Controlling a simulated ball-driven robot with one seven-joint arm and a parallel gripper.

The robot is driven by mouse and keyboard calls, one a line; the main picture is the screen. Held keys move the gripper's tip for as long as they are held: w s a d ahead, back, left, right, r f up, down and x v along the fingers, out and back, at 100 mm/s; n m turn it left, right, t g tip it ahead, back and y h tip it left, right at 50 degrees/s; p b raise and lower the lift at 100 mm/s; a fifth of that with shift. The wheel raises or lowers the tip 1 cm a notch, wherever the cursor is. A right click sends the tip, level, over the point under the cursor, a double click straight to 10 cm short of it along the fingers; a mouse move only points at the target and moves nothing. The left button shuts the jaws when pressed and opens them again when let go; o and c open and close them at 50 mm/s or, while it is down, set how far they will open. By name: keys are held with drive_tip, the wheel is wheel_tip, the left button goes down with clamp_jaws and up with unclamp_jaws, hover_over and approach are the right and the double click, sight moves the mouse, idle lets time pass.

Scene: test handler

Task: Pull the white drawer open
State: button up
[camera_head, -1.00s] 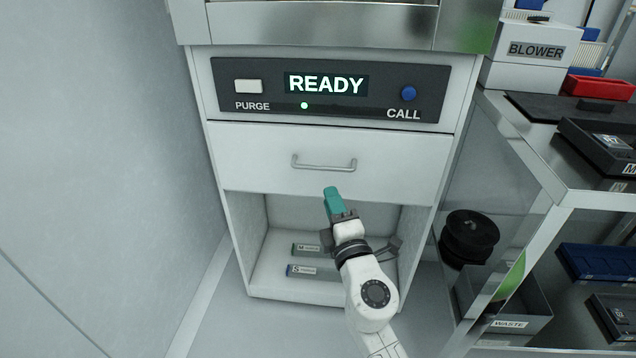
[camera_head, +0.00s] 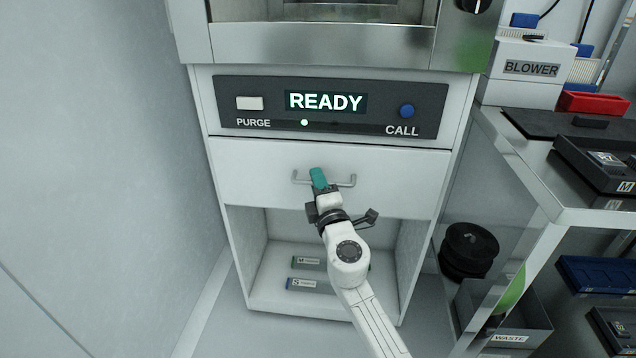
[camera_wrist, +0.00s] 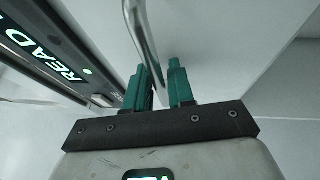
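The white drawer (camera_head: 400,195) is shut, its front flush with the white cabinet below the control panel. Its metal bar handle (camera_head: 346,182) runs across the front. My gripper (camera_head: 318,177) has its teal fingers at the handle's middle in the head view and hides part of the bar. In the wrist view, the handle bar (camera_wrist: 147,40) passes between the two teal fingers of my gripper (camera_wrist: 161,78). The fingers stand apart, with a small gap beside the bar; I see no firm grip on it.
The control panel (camera_head: 330,122) reading READY is above the drawer. An open compartment below holds two small labelled items (camera_head: 305,284). A metal shelf (camera_head: 560,208) with trays and a WASTE bin (camera_head: 510,335) stands at the right. A plain wall is at the left.

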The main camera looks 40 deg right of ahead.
drive_tip(key=shift+c, duration=0.2)
clamp_jaws()
drive_tip(key=shift+a, duration=0.1)
drive_tip(key=s+a+b, duration=0.3)
drive_tip(key=s+a, duration=1.2)
drive_tip(key=a, duration=0.4)
drive_tip(key=shift+s+a, duration=0.3)
drive_tip(key=shift+a, duration=0.05)
drive_tip(key=shift+f, duration=0.1)
drive_tip(key=shift+o, duration=0.2)
unclamp_jaws()
drive_tip(key=b+v, duration=0.1)
drive_tip(key=v, duration=0.9)
drive_tip(key=shift+s+a, duration=0.2)
drive_tip(key=shift+s, duration=0.15)
